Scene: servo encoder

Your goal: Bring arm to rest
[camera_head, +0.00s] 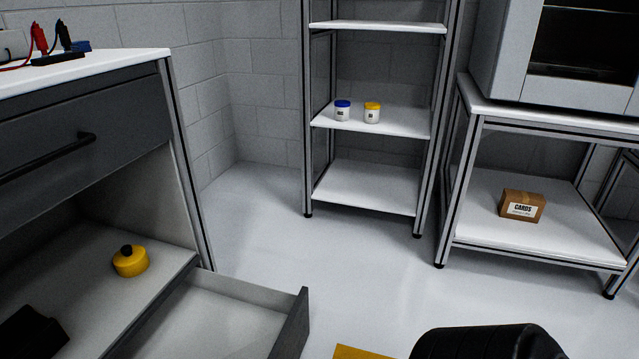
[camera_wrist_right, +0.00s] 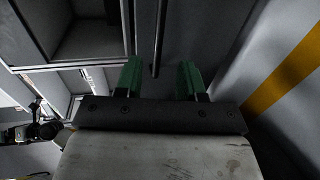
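My right gripper (camera_wrist_right: 160,78) shows in the right wrist view with its two green fingers apart and nothing between them. A dark grey surface with a long thin dark bar lies beyond the fingers; I cannot tell how near it is. In the head view a rounded black part of my own body (camera_head: 485,343) shows at the bottom edge, right of the middle. Neither gripper's fingers show in the head view.
A grey cabinet (camera_head: 90,125) stands at left, its lower drawer (camera_head: 297,322) open. A yellow round object (camera_head: 130,262) with a black knob sits inside. A shelf rack (camera_head: 378,28) holds two jars. A box (camera_head: 521,206) lies on the right-hand stand. The middle floor is clear.

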